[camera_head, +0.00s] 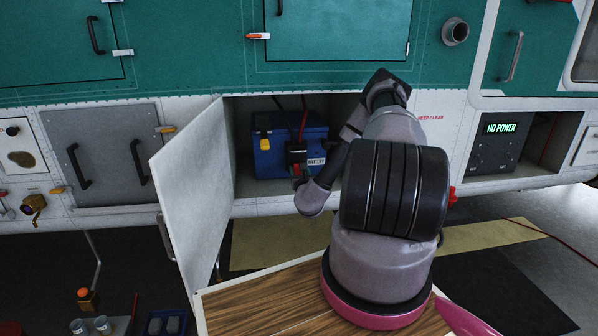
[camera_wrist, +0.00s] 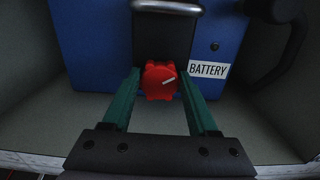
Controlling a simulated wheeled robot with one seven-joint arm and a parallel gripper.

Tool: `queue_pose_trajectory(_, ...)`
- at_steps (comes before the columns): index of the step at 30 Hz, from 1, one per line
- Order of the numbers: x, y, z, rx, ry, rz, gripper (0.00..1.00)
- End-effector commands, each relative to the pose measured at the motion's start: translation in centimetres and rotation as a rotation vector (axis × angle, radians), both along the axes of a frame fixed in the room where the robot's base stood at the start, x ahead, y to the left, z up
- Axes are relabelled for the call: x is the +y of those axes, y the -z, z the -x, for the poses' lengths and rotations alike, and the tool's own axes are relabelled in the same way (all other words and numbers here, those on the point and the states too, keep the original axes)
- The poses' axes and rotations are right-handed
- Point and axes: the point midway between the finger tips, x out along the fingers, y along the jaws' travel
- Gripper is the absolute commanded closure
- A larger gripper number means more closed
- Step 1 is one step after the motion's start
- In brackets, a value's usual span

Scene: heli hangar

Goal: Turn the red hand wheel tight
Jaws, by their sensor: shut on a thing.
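The red hand wheel (camera_wrist: 160,81) shows in the wrist view, a small lobed knob with a pale line on its face, in front of the blue battery (camera_wrist: 95,50). My gripper (camera_wrist: 160,92) is shut on the wheel, one green finger on each side. In the head view the battery (camera_head: 272,158) sits inside an open compartment in the hull. My arm reaches into this bay from the right, and only a bit of red shows near the gripper (camera_head: 299,172).
The compartment door (camera_head: 190,180) stands open on the left. A lit panel (camera_head: 498,140) reads "NO POWER" at the right. A wooden surface (camera_head: 265,302) lies in front, below my arm. Dark cables run above the battery.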

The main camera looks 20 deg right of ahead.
Motion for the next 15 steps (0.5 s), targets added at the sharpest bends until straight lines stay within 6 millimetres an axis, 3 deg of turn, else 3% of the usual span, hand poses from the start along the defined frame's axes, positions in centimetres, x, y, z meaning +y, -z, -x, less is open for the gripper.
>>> queue_pose_trajectory(8,-0.08,0.02,0.03,-0.026,0.001,-0.090,0.96)
queue_pose_trajectory(15,-0.19,0.04,0.07,-0.078,0.001,-0.271,0.96)
